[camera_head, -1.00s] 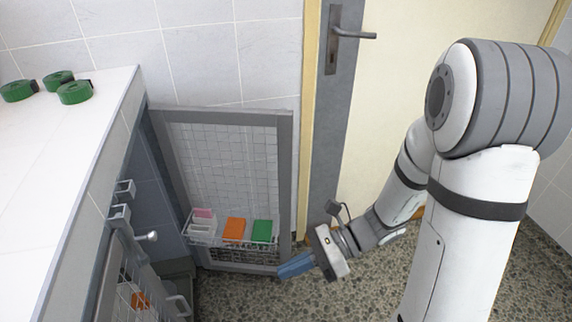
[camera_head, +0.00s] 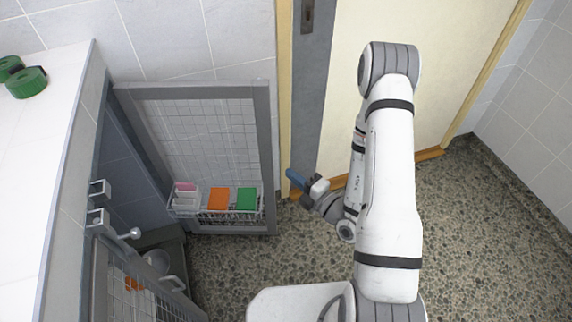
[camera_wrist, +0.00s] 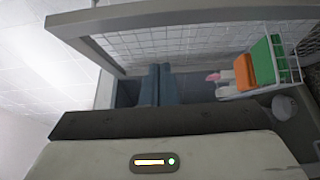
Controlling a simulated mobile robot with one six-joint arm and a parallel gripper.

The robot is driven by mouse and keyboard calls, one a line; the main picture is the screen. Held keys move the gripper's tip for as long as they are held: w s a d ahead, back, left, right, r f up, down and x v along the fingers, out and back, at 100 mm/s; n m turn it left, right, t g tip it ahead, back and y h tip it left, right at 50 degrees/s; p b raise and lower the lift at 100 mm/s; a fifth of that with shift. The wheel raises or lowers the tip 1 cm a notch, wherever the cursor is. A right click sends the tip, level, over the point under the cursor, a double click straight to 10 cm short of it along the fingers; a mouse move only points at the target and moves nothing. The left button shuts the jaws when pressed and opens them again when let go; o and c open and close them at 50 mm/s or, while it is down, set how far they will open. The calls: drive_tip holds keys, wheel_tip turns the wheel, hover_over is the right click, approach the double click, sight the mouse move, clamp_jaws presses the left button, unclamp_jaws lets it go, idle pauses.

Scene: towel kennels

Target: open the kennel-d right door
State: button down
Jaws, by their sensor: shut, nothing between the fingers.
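The far mesh door (camera_head: 205,88), apparently the kennel's right door, stands swung wide out from the kennel front. It has a grey frame and a wire basket (camera_head: 214,211) low on its inside. My gripper (camera_head: 292,174) has blue fingers and is just right of this door's free edge, apart from it in the head view. The fingers are together and empty. In the wrist view my gripper (camera_wrist: 158,68) points towards the same mesh door (camera_wrist: 150,14), with the basket (camera_wrist: 262,88) at the right.
A second mesh door (camera_head: 125,285) is at the lower left, with a round knob (camera_head: 135,233) near it. A white counter (camera_head: 40,150) carries green rolls (camera_head: 27,83). A cream room door (camera_head: 440,70) stands behind my arm. The speckled floor (camera_head: 470,240) at right is clear.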

sight(263, 142)
drive_tip(key=b+x, duration=0.1)
drive_tip(key=x, duration=0.2)
drive_tip(key=d+b+x, duration=0.1)
drive_tip(key=x, duration=0.3)
drive_tip(key=w+b+x, duration=0.1)
drive_tip(key=x, duration=0.3)
drive_tip(key=shift+w+d, duration=0.1)
drive_tip(key=shift+w, duration=0.55)
